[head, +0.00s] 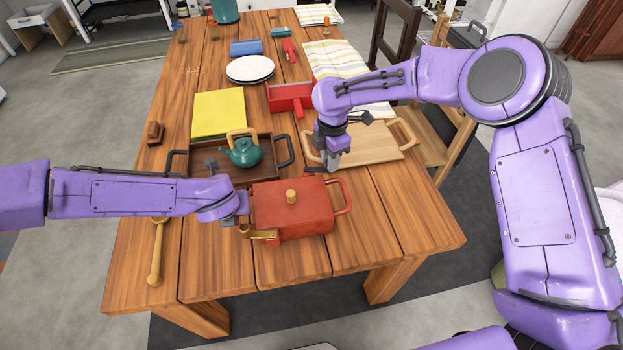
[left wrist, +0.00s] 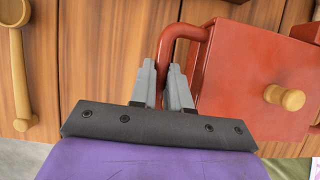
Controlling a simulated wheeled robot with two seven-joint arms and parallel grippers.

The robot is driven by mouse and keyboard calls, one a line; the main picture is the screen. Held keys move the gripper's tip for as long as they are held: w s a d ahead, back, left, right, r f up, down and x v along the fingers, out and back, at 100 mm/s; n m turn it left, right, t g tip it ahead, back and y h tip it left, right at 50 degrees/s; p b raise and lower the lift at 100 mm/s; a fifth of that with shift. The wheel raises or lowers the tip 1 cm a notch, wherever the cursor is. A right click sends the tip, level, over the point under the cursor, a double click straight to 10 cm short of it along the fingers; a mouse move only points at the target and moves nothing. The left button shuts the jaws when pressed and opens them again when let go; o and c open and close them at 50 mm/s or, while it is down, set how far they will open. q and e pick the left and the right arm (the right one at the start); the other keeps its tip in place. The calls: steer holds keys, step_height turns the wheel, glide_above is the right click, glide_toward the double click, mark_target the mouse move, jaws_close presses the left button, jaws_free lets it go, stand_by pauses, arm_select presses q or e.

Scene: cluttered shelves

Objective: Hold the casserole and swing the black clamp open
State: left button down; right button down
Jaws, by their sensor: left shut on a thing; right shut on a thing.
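The red casserole (head: 291,222), a boxy pot with a wooden knob, sits near the table's front. My left gripper (head: 243,204) is shut on its left loop handle; the left wrist view shows the casserole (left wrist: 250,75) and the gripper's grey fingers (left wrist: 163,75) on either side of the handle. My right gripper (head: 332,166) is at the casserole's far right edge, shut on the black clamp (head: 314,170), of which only a small dark piece shows. A brass clamp (head: 262,236) is at the near left edge.
Behind the casserole stand a dark tray (head: 203,157) with a teal teapot (head: 243,152) and a wooden board (head: 372,138). A wooden spoon (head: 156,255) lies to the left. The table's front right is clear.

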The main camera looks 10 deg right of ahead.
steer(key=c, duration=0.9)
jaws_free()
steer(key=shift+o, duration=0.2)
step_height(320, 180, up, 12)
